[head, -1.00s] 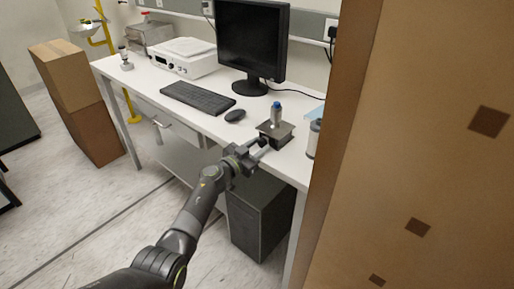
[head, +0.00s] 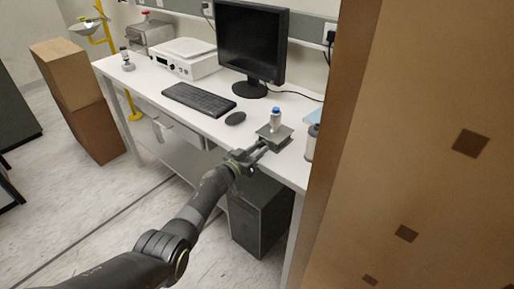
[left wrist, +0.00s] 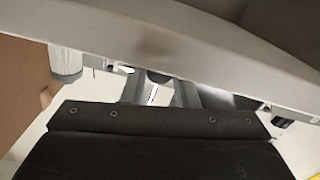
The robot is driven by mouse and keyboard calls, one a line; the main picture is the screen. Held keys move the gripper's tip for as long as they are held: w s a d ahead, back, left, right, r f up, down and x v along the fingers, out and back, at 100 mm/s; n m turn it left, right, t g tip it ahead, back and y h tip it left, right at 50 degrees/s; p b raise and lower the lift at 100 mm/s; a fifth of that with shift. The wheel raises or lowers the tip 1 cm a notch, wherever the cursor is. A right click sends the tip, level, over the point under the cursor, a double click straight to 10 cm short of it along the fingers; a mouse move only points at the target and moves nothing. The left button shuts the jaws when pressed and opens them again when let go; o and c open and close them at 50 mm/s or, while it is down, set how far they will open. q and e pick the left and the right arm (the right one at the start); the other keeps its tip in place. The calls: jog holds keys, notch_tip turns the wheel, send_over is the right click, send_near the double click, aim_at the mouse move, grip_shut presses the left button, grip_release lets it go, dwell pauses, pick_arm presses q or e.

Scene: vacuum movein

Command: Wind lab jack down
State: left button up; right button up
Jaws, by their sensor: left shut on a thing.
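The lab jack (head: 276,134) stands near the front edge of the white bench in the head view, its flat grey top plate raised a little above the bench. A small white bottle with a blue cap (head: 275,119) stands upright on that plate. My left gripper (head: 262,146) reaches the jack's front left side and is shut on the jack's knob, which is mostly hidden by the fingers. In the left wrist view a small dark round part (left wrist: 158,76) shows between the fingers. My right gripper is not in view.
The mouse (head: 235,118), keyboard (head: 198,99) and monitor (head: 252,40) are behind and left. A dark computer case (head: 260,215) stands below the bench.

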pick_arm(q)
jog(key=o, duration=1)
jog(key=shift+s+a+p, duration=0.3)
jog(key=shift+s+p, duration=0.05)
jog(key=shift+p, duration=0.1)
jog(key=p+v, duration=0.5)
jog(key=v, duration=1.1)
jog(key=shift+s+p, duration=0.25)
jog(key=shift+p, duration=0.15)
jog(key=shift+a, duration=0.2)
